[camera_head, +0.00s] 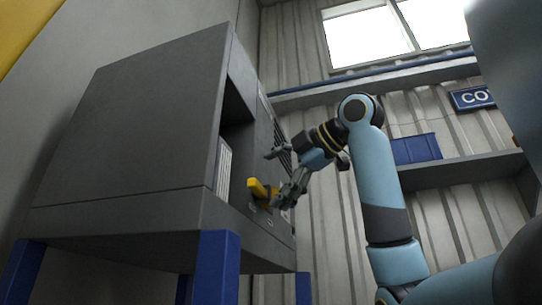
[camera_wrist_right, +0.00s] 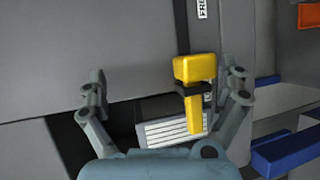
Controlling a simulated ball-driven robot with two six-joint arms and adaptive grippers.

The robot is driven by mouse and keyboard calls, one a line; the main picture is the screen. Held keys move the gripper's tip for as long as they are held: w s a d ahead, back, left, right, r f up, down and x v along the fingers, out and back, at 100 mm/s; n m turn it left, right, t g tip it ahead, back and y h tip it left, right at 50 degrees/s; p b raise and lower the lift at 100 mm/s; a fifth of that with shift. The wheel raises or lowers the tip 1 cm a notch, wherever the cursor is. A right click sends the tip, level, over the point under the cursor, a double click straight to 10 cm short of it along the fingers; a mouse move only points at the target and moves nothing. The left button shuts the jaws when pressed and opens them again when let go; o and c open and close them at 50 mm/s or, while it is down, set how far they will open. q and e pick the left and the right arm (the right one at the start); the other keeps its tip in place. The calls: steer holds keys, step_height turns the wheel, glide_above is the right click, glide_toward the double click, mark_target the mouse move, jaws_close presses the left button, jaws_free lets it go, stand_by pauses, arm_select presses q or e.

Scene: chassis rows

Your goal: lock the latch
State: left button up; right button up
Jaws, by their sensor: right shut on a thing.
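The latch has a yellow handle (camera_head: 262,189) on the front face of the dark grey cabinet (camera_head: 140,125). In the right wrist view the yellow handle (camera_wrist_right: 195,70) has a thick block at its top, a narrower lower part and a dark collar around it. The exact contact is hard to see. My left gripper is not in view.
The cabinet has an opening with a light slatted panel (camera_wrist_right: 165,131) and stands on blue legs (camera_head: 217,268). A shelf (camera_head: 460,172) with a blue bin (camera_head: 416,149) is on the corrugated wall at the right. A blue pipe runs along the wall above.

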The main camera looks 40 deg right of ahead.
steer(key=shift+s+r, duration=0.1)
steer(key=shift+r, duration=0.3)
steer(key=shift+s+a, duration=0.55)
steer(key=shift+s, duration=0.05)
steer(key=shift+s+b, duration=0.3)
steer(key=shift+b, duration=0.15)
steer(key=shift+c, duration=1)
steer(key=v, duration=0.2)
steer(key=f+v, duration=0.1)
steer(key=v, duration=0.1)
steer(key=shift+d+r+b, duration=0.1)
steer(key=shift+d+b, duration=0.05)
steer(key=shift+b, duration=0.15)
steer(key=shift+c, duration=0.8)
steer(key=f+b+v, duration=0.1)
steer(key=v, duration=0.6)
steer(key=shift+s+d+f, duration=0.2)
steer(key=shift+d+f, duration=0.1)
steer(key=shift+f, duration=0.15)
